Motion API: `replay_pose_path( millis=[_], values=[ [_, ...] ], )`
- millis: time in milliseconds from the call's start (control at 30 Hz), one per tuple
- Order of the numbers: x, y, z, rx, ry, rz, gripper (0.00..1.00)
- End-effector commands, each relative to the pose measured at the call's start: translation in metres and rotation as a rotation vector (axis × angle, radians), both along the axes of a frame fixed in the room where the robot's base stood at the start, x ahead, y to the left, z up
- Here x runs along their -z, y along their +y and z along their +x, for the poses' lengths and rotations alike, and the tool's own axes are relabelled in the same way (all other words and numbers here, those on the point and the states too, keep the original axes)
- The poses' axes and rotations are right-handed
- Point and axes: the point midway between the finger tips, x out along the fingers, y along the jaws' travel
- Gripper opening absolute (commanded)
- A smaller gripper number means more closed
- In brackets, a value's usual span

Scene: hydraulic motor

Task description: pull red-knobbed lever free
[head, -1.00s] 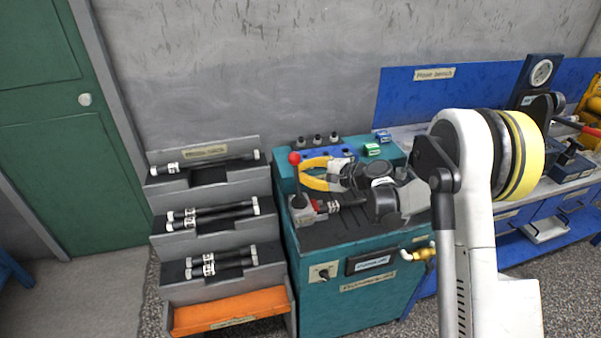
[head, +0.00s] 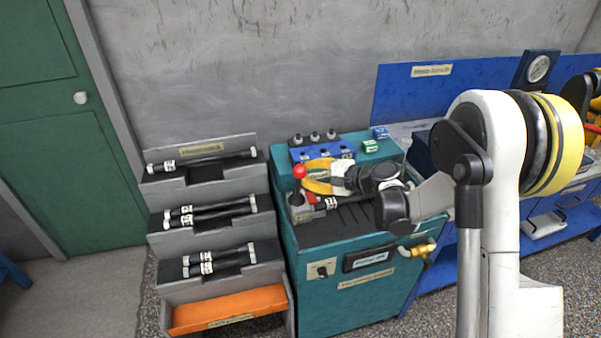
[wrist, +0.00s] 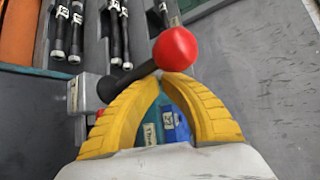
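The lever's red knob (wrist: 175,48) sits just beyond my fingertips in the wrist view. Its black rod (wrist: 128,77) slants from the knob down to the left, partly behind my left finger. In the head view the red knob (head: 299,171) is above the left side of the teal machine, with the lever leaning. My gripper (wrist: 160,78) has its yellow fingers drawn together at the tips, against the rod close under the knob. The exact contact is hidden. In the head view my gripper (head: 307,177) reaches in from the right at the knob.
The teal machine (head: 338,312) bears a blue block (head: 325,154) with several black knobs behind the lever. A grey stepped rack (head: 205,273) with black-and-white cylinders and an orange tray (head: 228,311) stands left. A blue bench (head: 480,260) is at right.

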Motion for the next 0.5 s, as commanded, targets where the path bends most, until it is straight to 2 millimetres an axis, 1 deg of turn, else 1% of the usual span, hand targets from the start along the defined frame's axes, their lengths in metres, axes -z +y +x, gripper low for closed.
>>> replay_pose_path(
  millis=[33,200,500],
  values=[
    [0.0,0.0,-0.004,-0.003,0.001,0.002,0.0],
    [0.001,-0.003,-0.014,-0.002,0.001,0.002,0.0],
    [0.003,-0.005,-0.025,-0.005,0.002,0.0,0.0]
  ],
)
